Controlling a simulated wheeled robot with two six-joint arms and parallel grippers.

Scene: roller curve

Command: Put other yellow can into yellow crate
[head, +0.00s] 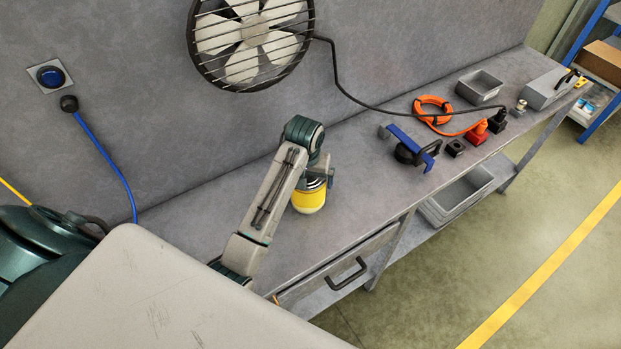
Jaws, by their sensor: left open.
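One yellow can (308,199) is on the grey workbench (240,215), near the middle of the head view. My left gripper (318,180) is open at the can's upper end. The gripper hides the top of the can, and I cannot tell whether the fingers touch it. No yellow crate is in view. My right gripper is not in view.
A blue-and-black tool (411,148), an orange cable coil (432,110), small black and red plugs (477,134) and a grey tray (479,87) stand farther right on the bench. A fan (250,42) is on the wall. The bench around the can is clear.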

